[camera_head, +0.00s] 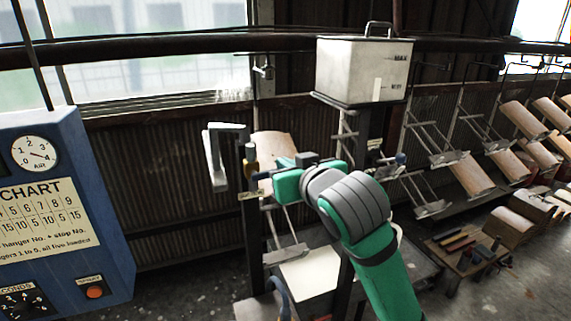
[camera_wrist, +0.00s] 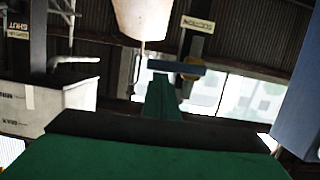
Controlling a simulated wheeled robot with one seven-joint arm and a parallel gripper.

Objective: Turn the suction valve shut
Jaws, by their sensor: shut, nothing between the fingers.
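My gripper (camera_head: 281,173) is shut and empty, to the right of a dark post (camera_head: 254,235). The post carries a small pale label (camera_head: 250,196) and a brass-coloured valve fitting (camera_head: 251,166). In the wrist view the label (camera_wrist: 198,24) appears to read SUCTION, upside down. A dark blue bar (camera_wrist: 176,68), apparently the valve's handle, crosses just beyond my narrow green fingertips (camera_wrist: 160,88). I cannot tell whether they touch it. Another label (camera_wrist: 18,25) reading SHUT shows at the left of the wrist view.
A white tank (camera_head: 362,70) stands on a post at the upper middle. A blue control cabinet (camera_head: 105,215) with a dial and chart stands at the left. Hanging frames with tan pieces (camera_head: 468,176) fill the right.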

